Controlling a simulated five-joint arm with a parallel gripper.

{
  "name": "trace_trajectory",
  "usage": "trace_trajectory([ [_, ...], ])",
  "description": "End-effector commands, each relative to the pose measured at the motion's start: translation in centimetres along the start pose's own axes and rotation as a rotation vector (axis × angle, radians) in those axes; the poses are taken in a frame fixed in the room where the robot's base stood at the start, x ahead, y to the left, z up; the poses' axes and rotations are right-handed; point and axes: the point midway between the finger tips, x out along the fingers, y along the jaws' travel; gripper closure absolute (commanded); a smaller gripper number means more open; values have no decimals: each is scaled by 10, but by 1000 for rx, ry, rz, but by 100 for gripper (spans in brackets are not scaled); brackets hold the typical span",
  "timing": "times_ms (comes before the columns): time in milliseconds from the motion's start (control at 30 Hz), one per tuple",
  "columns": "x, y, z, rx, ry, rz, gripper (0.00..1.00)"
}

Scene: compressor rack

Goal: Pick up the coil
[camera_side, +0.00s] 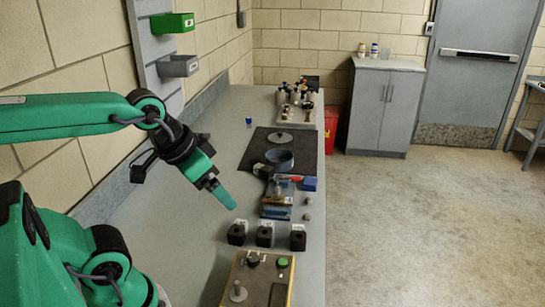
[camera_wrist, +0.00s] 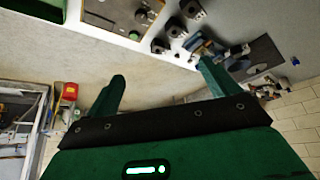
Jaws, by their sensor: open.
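Three small black blocks with pale labels, which look like coils, stand in a row on the grey bench: a left one (camera_side: 237,234), a middle one (camera_side: 265,235) and a right one (camera_side: 298,238). I cannot tell which one the task means. They also show near the top of the wrist view, with round openings in their tops. My gripper (camera_side: 224,196) is above the bench, behind and left of the row in the side view. In the wrist view, its two green fingers (camera_wrist: 165,82) are spread apart with nothing between them.
A panel box (camera_side: 257,280) with a green button stands in front of the blocks. Behind them are a blue-and-metal fixture (camera_side: 277,207) and a dark mat (camera_side: 259,145) bearing a round blue-grey dish (camera_side: 280,158). Bare bench (camera_side: 195,245) lies left of the blocks.

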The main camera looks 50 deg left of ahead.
Motion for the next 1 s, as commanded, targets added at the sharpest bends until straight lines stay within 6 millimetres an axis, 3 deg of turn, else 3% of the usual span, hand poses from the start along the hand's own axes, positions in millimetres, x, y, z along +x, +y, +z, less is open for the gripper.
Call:
trace_trajectory([
  [367, 0, 0, -1, -1, 0, -1, 22],
  [533, 2, -4, -10, -6, -1, -7, 22],
  [667, 7, -10, -26, -15, -1, -18, 22],
  [1000, 36, -41, -88, -44, 4, -61, 22],
])
